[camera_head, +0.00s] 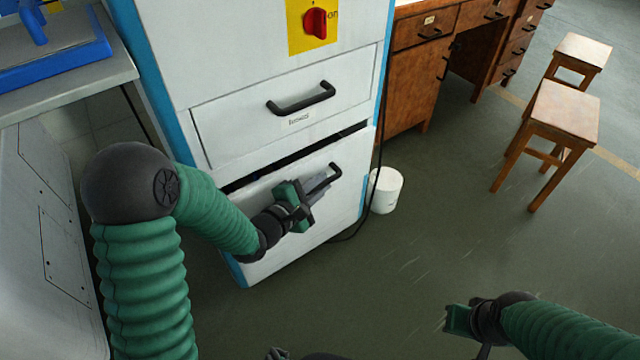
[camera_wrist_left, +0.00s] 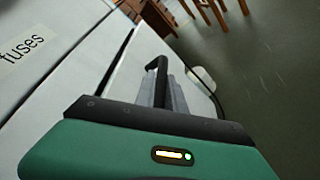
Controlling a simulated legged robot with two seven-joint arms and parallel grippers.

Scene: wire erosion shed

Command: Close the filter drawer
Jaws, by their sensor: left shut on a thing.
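The white cabinet's lower drawer (camera_head: 335,212) stands slightly out, with a dark gap along its top edge; no label shows on it. My left gripper (camera_head: 318,186) is at this drawer's black handle (camera_head: 334,172), shut on it. In the left wrist view the handle (camera_wrist_left: 160,78) runs down between the grey fingers, partly hidden by the green gripper body. The upper drawer (camera_head: 235,125), labelled "fuses", is flush with the cabinet. My right gripper (camera_head: 452,318) is low at the right over the floor, far from the cabinet; its fingers do not show clearly.
A white bucket (camera_head: 386,190) stands on the floor close to the cabinet's right side, beside a hanging black cable. A wooden desk (camera_head: 405,95) and two stools (camera_head: 565,110) are further right. A grey bench (camera_head: 75,80) is at left. Floor in front is clear.

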